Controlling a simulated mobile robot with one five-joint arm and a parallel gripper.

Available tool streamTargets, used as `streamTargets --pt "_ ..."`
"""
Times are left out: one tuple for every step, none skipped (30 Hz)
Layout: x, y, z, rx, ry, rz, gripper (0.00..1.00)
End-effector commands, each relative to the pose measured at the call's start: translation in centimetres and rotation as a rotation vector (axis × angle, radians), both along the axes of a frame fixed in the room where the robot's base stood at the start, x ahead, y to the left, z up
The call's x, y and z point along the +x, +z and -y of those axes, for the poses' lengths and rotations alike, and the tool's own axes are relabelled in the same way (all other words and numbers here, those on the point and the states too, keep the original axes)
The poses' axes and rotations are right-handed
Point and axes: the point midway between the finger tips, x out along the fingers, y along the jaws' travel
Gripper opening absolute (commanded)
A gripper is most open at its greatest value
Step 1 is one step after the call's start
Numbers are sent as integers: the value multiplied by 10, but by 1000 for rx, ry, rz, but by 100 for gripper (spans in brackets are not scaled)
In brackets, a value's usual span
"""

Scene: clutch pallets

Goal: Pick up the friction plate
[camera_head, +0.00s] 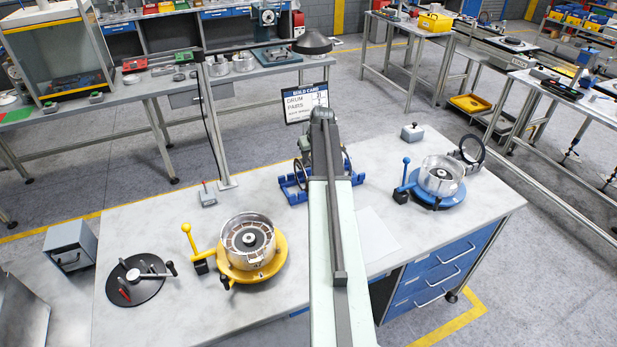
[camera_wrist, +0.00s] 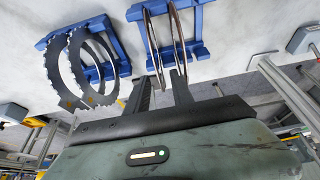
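In the wrist view, two thin rings stand nearly edge-on in the right blue rack (camera_wrist: 197,50): a left ring (camera_wrist: 152,42) and a right ring (camera_wrist: 177,32) with a brownish face. I cannot tell for sure which is the friction plate. My gripper (camera_wrist: 162,80) is open, its two dark fingers apart and pointing at these rings. The left ring's lower end shows between the fingers; contact cannot be told. Grey toothed plates (camera_wrist: 76,72) stand in the left blue rack (camera_wrist: 118,45). In the head view, my arm hides most of the racks and the gripper.
On the bench, a yellow fixture (camera_head: 272,268) with a metal drum stands left of my arm, and a blue fixture (camera_head: 440,203) right. A black round tool stand (camera_head: 135,293) is at far left. A build card (camera_head: 305,102) hangs behind. A white sheet (camera_head: 374,232) lies right of my arm.

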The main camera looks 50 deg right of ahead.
Motion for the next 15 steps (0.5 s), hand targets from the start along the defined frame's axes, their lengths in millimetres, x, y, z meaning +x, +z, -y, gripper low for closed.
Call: streamTargets --pt "1 -9 1 0 0 0 28" --pt "2 -13 1 0 0 0 28" --pt "4 -20 2 0 1 0 28" --pt "5 -26 2 0 1 0 28" --pt "6 -31 3 0 1 0 28" --pt "8 -38 4 0 1 0 28" --pt "10 -43 5 0 1 0 28" --pt "12 -47 5 0 1 0 28" --pt "14 -50 6 0 1 0 28" --pt "14 -50 6 0 1 0 28" --pt "15 -50 6 0 1 0 28" --pt "15 -49 6 0 1 0 28" --pt "15 -47 6 0 1 0 28" --pt "14 -47 5 0 1 0 28" --pt "14 -46 5 0 1 0 28"
